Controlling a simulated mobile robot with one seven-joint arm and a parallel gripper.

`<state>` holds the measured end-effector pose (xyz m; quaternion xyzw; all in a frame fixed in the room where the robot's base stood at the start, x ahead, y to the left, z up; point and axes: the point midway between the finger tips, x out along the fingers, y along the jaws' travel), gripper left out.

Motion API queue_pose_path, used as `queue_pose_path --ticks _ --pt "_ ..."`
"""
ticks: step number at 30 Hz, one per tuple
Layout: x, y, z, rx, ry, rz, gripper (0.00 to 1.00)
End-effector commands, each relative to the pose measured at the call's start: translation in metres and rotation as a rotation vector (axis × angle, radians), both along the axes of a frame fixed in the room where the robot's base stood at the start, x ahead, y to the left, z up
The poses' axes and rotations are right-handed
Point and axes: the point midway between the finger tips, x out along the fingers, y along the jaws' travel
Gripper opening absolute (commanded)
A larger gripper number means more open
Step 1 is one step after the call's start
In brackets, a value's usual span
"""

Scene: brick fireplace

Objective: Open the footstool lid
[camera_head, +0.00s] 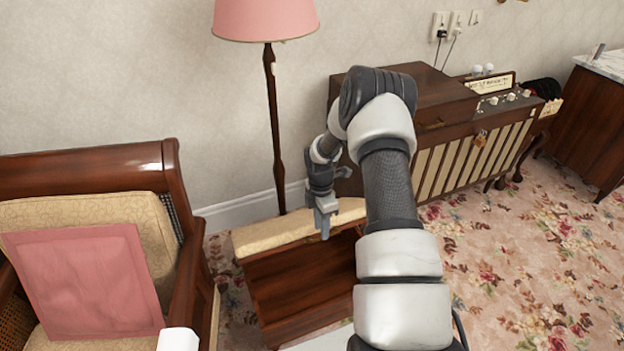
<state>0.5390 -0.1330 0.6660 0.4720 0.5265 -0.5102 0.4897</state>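The footstool (300,285) is a dark wooden box with a cream padded lid (275,234), between the armchair and the cabinet. The cream padding shows as a narrow band along the top, with brown wood below it. I cannot tell from this angle whether the lid is raised. My gripper (323,222) is at the padded band, right of its middle, pointing down. It overlaps the lid's near edge in the picture, but contact is unclear. The finger gap is too small to make out. My arm hides the footstool's right end.
A wooden armchair (172,200) with a pink cushion (88,280) stands close on the left. A pink-shaded lamp (270,100) rises behind the footstool. A wooden radio cabinet (450,165) stands behind my arm. Floral carpet (530,265) is clear on the right.

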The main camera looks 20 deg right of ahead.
Motion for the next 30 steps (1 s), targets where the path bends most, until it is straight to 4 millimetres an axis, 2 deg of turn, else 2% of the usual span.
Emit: queue_pose_path --ticks 30 --pt "0.038 0.001 0.062 -0.001 -0.002 0.001 0.28"
